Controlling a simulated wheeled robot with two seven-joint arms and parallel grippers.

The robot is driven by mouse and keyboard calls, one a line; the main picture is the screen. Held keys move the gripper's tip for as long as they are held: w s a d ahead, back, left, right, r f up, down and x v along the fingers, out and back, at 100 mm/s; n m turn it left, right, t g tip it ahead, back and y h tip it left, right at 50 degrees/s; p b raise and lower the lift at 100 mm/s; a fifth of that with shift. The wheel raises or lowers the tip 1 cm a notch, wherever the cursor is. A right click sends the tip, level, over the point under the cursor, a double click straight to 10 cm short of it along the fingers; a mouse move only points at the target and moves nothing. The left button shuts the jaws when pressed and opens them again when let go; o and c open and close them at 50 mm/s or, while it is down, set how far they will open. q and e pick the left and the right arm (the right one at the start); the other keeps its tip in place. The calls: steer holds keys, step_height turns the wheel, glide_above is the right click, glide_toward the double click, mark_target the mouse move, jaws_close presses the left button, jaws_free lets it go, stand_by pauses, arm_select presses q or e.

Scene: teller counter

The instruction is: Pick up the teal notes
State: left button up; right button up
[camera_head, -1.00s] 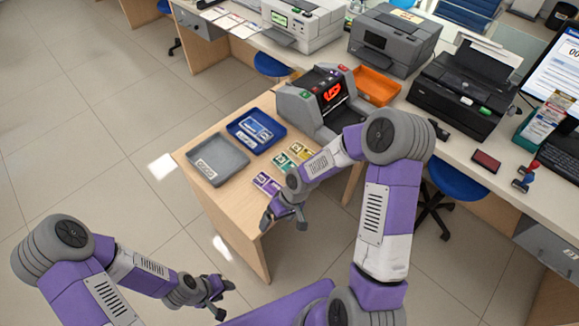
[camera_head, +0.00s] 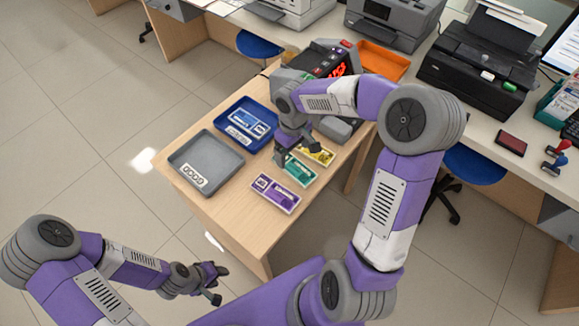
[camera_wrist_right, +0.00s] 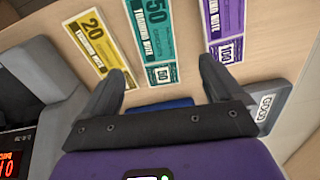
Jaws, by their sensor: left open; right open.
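The teal notes (camera_head: 300,171) lie flat on the wooden table (camera_head: 232,205), between the yellow notes (camera_head: 322,156) and the purple notes (camera_head: 276,193). My right gripper (camera_head: 296,152) is open and low over the far end of the teal notes, hiding part of them. In the right wrist view the teal notes (camera_wrist_right: 152,35), marked 50, run in between the two open fingers (camera_wrist_right: 160,76). The fingers are empty; I cannot tell their exact height above the notes. My left gripper (camera_head: 214,286) is open and empty, off the table's near left side.
A grey tray (camera_head: 228,168) and a blue tray (camera_head: 263,143) stand left of the notes. A note-counting machine (camera_head: 345,128) stands behind them, with an orange tray (camera_head: 382,62) beyond. The table front by the purple notes is clear.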

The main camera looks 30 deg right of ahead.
mark_target(294, 166)
steer(key=shift+w+f, duration=0.1)
steer(key=shift+f, duration=0.35)
steer(key=shift+f+b, duration=0.5)
steer(key=shift+f, duration=0.3)
steer(key=f, duration=0.1)
steer(key=f+b, duration=0.1)
steer(key=f, duration=0.1)
steer(key=f+b, duration=0.1)
steer(key=f, duration=0.1)
steer(key=shift+d+f, duration=0.2)
steer(key=shift+d, duration=0.05)
steer(key=shift+r, duration=0.1)
steer(key=c, duration=1.2)
